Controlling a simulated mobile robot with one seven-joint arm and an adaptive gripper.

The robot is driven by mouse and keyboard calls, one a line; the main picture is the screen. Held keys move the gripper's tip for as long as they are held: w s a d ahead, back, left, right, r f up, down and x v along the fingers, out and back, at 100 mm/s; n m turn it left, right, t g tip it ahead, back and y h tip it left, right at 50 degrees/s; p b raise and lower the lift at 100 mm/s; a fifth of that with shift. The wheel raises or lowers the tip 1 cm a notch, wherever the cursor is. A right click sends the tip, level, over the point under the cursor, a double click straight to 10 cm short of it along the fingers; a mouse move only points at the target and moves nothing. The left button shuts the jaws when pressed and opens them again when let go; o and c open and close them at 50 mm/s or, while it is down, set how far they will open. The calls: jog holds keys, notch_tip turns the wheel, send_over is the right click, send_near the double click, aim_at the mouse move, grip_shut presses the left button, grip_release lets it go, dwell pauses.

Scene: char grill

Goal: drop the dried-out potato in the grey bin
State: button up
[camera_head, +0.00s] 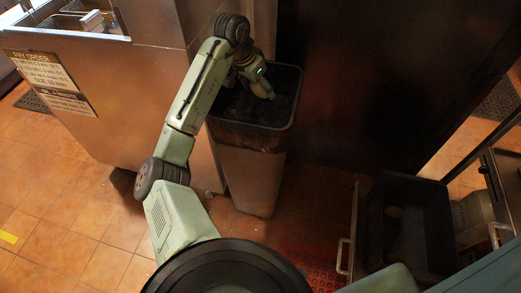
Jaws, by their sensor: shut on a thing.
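The grey bin (252,172) is tall and open at the top, and stands against the steel fryer cabinet. My arm reaches out over it from the front. My gripper (263,89) points down over the bin's open mouth. It is shut on the dried-out potato, which is small and mostly hidden by the fingers. The picture is too dark and small to tell the potato's outline from the fingertips. The inside of the bin is dark, and its contents cannot be made out.
A steel fryer cabinet (115,95) with a notice plate stands left of the bin. A dark wall panel rises behind the bin.

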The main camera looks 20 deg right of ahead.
jog(key=o, duration=1.3)
jog(key=v, duration=1.2)
jog(key=shift+d, duration=0.1)
